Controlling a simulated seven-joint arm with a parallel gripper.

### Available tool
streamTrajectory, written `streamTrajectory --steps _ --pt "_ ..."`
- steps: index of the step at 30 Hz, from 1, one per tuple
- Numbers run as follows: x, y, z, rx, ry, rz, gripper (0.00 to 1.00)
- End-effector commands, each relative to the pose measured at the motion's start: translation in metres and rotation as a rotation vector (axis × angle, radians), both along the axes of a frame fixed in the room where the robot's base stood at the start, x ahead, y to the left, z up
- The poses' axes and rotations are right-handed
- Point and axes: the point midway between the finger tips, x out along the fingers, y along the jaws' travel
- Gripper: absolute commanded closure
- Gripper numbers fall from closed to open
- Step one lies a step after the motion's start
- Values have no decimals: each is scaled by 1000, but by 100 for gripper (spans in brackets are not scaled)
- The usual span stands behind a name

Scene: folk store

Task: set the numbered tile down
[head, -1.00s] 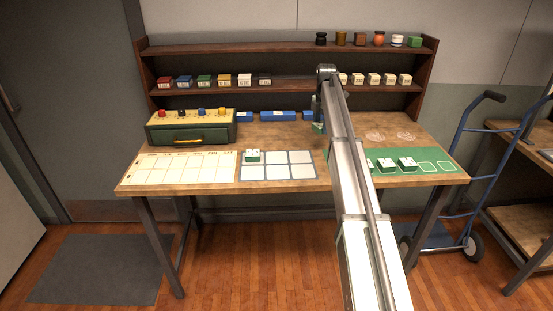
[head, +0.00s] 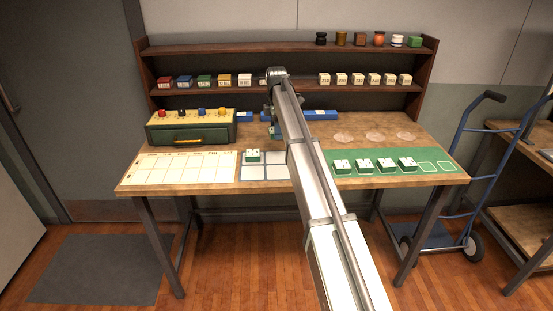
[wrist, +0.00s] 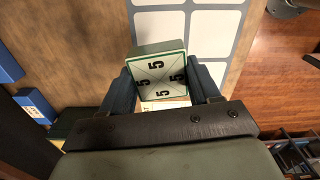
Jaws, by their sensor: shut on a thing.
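My gripper (head: 275,122) is shut on a green-sided tile (wrist: 160,66) with a white face that shows black 5s in the wrist view. The tile is held between the two dark fingers; in the head view it is small and partly hidden. A grey-bordered mat with white squares (head: 276,173) lies on the bench below and in front of my gripper, and the mat also shows in the wrist view (wrist: 211,36). Another green-and-white tile (head: 252,156) sits on the mat's back left square. My arm hides the mat's right part.
A green strip (head: 425,168) with several tiles lies at the right. A pale calendar sheet (head: 180,168) lies at the left, with a green box (head: 192,133) with coloured knobs behind it. Blue blocks (head: 320,115) stand at the back, below shelves (head: 300,89) of small items.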

Motion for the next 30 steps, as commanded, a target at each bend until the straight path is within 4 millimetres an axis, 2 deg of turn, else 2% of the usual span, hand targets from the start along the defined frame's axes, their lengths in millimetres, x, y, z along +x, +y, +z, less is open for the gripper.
streamTrajectory --steps 4,10,21,30 --pt "0 0 0 0 1 -98 74" --pt "0 0 -6 0 2 -148 74" --pt "-1 0 -58 0 2 -147 74" --pt "0 0 -84 0 2 -147 74"
